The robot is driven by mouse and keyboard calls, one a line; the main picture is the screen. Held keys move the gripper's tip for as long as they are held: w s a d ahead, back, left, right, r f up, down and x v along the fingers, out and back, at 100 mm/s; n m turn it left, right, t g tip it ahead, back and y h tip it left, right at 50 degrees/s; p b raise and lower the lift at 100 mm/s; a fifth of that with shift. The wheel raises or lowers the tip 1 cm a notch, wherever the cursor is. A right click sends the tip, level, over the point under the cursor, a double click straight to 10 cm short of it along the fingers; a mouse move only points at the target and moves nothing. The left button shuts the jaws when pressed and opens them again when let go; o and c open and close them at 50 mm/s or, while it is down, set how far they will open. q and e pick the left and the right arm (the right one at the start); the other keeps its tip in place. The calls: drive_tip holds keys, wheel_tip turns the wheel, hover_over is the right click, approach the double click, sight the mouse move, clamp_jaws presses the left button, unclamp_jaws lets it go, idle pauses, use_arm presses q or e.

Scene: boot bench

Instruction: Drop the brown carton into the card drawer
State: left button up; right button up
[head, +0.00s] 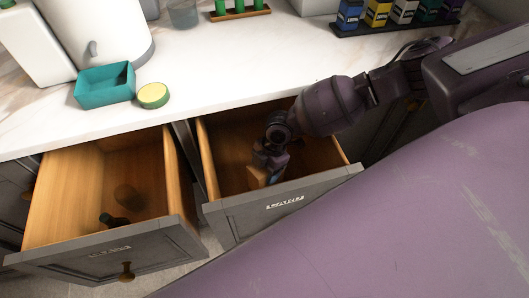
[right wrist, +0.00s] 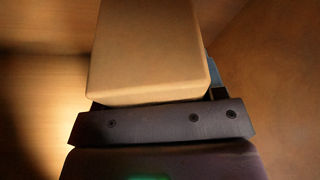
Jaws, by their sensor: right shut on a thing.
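The brown carton (right wrist: 150,50) fills the top middle of the right wrist view, a plain tan box. My right gripper (right wrist: 162,122) is shut on it. In the head view, my right gripper (head: 268,160) reaches down inside the open right drawer (head: 283,207), and the carton (head: 257,178) shows as a small brown patch at its tip, near the drawer's front wall. Whether the carton touches the drawer floor is hidden. The drawer has a label that I cannot read, so I cannot tell which drawer is the card drawer. My left gripper is not in view.
An open left drawer (head: 70,254) holds a dark green-topped item (head: 112,220). The counter's middle is clear.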

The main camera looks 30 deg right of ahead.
drive_tip(key=shift+f, duration=0.3)
drive_tip(key=o, duration=1)
drive_tip(key=shift+s, duration=0.1)
drive_tip(key=shift+f, duration=0.1)
drive_tip(key=v, duration=0.4)
drive_tip(key=p+v, duration=0.1)
drive_tip(key=v, duration=0.3)
drive_tip(key=shift+a+r, duration=0.1)
drive_tip(key=shift+r, duration=0.4)
